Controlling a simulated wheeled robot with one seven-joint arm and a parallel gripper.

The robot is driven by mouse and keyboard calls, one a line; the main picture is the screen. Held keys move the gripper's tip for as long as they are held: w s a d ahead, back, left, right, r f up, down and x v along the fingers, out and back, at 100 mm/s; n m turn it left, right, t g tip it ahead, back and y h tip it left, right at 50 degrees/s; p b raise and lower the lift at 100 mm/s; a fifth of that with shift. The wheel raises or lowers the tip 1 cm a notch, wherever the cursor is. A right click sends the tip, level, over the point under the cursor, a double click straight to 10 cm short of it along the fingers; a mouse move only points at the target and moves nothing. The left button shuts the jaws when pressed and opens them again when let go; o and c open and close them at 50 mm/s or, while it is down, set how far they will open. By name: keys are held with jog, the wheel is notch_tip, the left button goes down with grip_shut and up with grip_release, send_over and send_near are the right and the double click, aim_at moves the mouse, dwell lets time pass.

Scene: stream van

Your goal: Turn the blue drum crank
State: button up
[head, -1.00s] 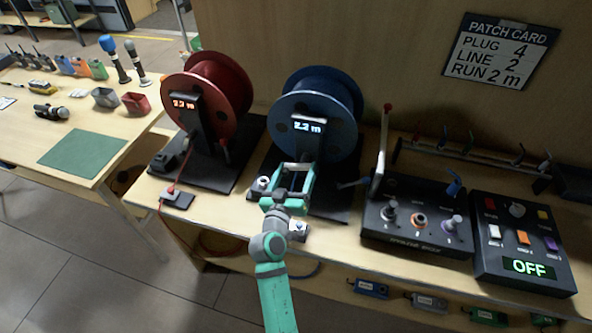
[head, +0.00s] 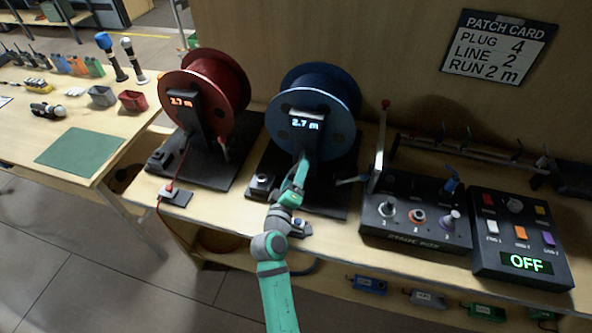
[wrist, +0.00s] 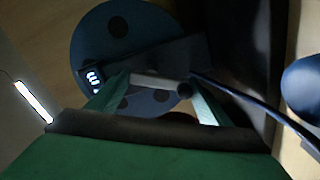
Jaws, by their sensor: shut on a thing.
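The blue drum (head: 335,90) stands upright on a dark base at the back of the bench. Its front post carries a lit display (head: 305,123) that seems to read 2.7 m. My gripper (head: 302,168) is in front of the post, low on the drum, seen edge-on in the head view. In the wrist view, a short grey crank bar with a dark knob (wrist: 160,82) lies between the fingers of my gripper (wrist: 158,95), which is shut on it. The blue drum (wrist: 120,45) shows behind it. The crank is mostly hidden in the head view.
A red drum (head: 215,90) with its own display stands to the left. To the right are a black box with knobs (head: 415,235), an upright lever (head: 382,145) and a switch box reading OFF (head: 520,235). A patch card (head: 497,45) hangs on the wall.

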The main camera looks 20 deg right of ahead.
jog(key=shift+r+n, duration=0.1)
jog(key=shift+n, duration=0.2)
jog(key=o, duration=1)
jog(key=shift+o, duration=0.2)
jog(key=v, duration=1)
jog(key=shift+s+a, duration=0.3)
